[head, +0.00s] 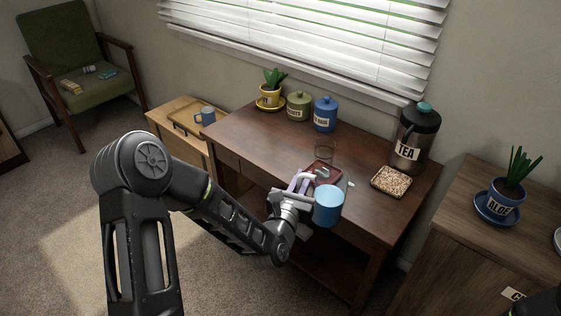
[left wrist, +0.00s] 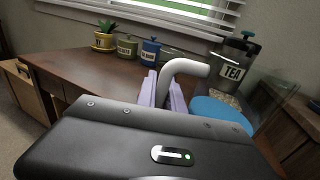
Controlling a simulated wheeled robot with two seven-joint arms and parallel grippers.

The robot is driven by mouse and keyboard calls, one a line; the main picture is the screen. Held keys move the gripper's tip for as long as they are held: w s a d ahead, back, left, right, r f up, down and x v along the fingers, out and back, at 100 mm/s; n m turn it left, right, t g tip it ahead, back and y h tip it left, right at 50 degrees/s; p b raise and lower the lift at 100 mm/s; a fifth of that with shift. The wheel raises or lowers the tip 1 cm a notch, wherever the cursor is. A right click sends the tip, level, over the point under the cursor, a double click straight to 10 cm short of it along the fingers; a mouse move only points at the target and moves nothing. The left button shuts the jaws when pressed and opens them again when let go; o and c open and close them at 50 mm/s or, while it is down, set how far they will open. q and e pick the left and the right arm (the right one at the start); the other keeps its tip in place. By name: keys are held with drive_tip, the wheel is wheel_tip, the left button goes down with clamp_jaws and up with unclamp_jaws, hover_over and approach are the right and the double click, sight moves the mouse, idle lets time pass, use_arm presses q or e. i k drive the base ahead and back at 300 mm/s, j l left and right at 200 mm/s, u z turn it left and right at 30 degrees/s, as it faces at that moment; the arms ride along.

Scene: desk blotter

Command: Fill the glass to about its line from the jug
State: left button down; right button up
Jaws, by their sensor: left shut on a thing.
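My left gripper (head: 297,184) is shut on the white handle (left wrist: 186,70) of the jug, its lilac fingers (left wrist: 156,90) on the handle. The jug (head: 328,206) shows blue and looks upright, held over the front edge of the desk. In the left wrist view a blue surface (left wrist: 222,114) shows inside faint clear walls. A clear glass (head: 324,152) stands on the desk behind the jug, apart from it. It looks empty; its line is too small to make out. My right gripper is out of view.
A dark red blotter (head: 318,170) lies in front of the glass, partly hidden by my gripper. A TEA urn (head: 407,142) and a tray of grains (head: 391,182) stand to the right. Blue (head: 325,114) and green (head: 299,106) canisters and a yellow plant pot (head: 270,96) stand behind. The desk's left is clear.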

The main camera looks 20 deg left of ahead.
sight(324, 146)
drive_tip(key=k+j, duration=0.1)
drive_tip(key=j, duration=0.4)
drive_tip(key=k+j, duration=0.1)
drive_tip(key=j, duration=0.35)
drive_tip(key=k+j, duration=0.1)
drive_tip(key=j, duration=0.4)
drive_tip(key=u, duration=0.05)
